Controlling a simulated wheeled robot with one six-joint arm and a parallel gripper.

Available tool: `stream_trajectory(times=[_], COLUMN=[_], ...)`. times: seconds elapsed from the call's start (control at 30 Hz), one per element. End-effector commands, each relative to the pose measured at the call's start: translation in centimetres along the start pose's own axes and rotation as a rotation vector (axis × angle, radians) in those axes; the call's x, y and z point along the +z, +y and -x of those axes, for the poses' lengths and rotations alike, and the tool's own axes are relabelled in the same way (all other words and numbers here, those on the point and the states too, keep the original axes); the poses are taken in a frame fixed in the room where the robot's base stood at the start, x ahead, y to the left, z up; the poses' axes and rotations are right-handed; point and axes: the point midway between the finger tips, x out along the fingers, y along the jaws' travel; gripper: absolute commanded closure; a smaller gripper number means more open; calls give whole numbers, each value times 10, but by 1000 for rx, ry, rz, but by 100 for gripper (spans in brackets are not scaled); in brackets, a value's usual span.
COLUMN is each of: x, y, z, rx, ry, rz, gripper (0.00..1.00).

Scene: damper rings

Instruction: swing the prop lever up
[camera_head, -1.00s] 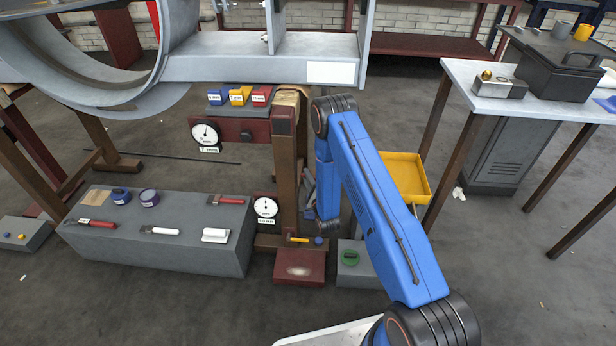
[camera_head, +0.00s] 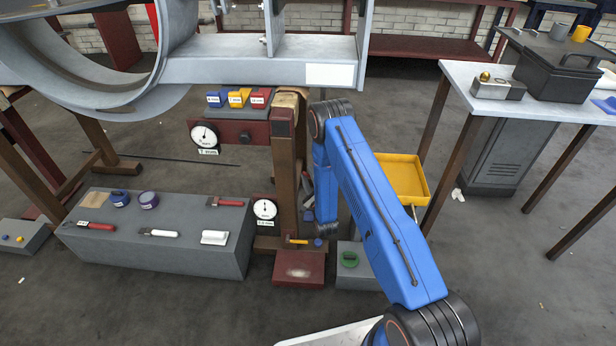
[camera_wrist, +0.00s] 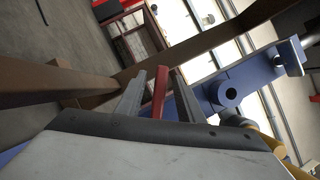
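In the wrist view, my gripper (camera_wrist: 158,84) has its two grey fingers apart. A narrow red bar (camera_wrist: 160,91), which looks like the prop lever, shows in the gap between them. I cannot tell whether either finger touches it. A blue part with a round dark hole (camera_wrist: 229,93) lies just right of the fingers. In the head view my blue arm reaches down beside the brown post (camera_head: 284,175), and my fingers are mostly hidden there. The lever cannot be made out clearly in that view.
A large grey ring frame (camera_head: 260,68) hangs over the post. A grey bench block (camera_head: 160,255) with tools is at left. A dark red block (camera_head: 299,268) and a grey box (camera_head: 352,262) stand by the post's foot. A yellow tray (camera_head: 402,178) is behind my arm.

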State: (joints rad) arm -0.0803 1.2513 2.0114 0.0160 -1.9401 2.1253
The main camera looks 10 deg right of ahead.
Motion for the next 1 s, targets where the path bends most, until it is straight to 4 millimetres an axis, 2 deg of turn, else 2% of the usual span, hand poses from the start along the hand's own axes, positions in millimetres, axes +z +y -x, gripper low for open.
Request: stream_trajectory(times=[0.6, 1.0], x=[0, 0], y=[0, 0], z=[18, 19], rx=[0, 0], ry=[0, 0], rz=[0, 0], gripper=[66, 66])
